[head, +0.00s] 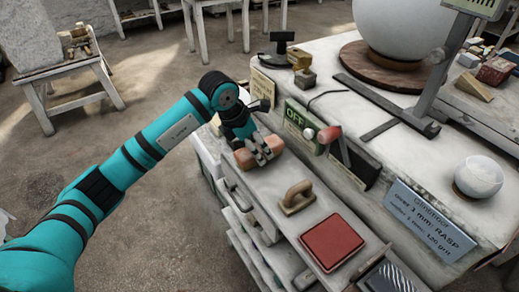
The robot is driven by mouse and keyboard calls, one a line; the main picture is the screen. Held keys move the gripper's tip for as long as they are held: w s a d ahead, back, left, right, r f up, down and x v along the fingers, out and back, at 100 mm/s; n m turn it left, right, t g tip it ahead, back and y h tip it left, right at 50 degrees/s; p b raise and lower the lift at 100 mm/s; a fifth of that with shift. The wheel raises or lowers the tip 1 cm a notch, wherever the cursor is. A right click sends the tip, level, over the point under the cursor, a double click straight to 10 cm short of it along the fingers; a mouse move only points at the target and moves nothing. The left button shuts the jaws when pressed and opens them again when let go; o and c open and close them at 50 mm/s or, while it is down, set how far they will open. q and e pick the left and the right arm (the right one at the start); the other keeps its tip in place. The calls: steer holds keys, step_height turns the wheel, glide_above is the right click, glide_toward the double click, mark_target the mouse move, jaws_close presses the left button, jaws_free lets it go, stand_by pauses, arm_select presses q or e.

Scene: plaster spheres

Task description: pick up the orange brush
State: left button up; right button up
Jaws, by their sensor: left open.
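An orange, rounded piece, which looks like the orange brush (245,160), lies on the upper shelf of the white unit. My left gripper (266,156) is right over it, pointing down, with its fingers in front of its middle. Orange shows on both sides of the fingers. The fingers are open; I cannot tell whether they touch it. The middle of the brush is hidden behind the gripper. My right gripper is not in view.
On the same shelf are a wooden-handled float (297,197) and a red pad (332,242).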

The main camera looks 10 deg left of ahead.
arm_select(q)
steer(key=shift+p+x, duration=0.4)
steer(key=shift+x, duration=1.45)
steer(key=shift+w+a, duration=0.1)
steer(key=shift+w, duration=0.05)
steer(key=c, duration=1.4)
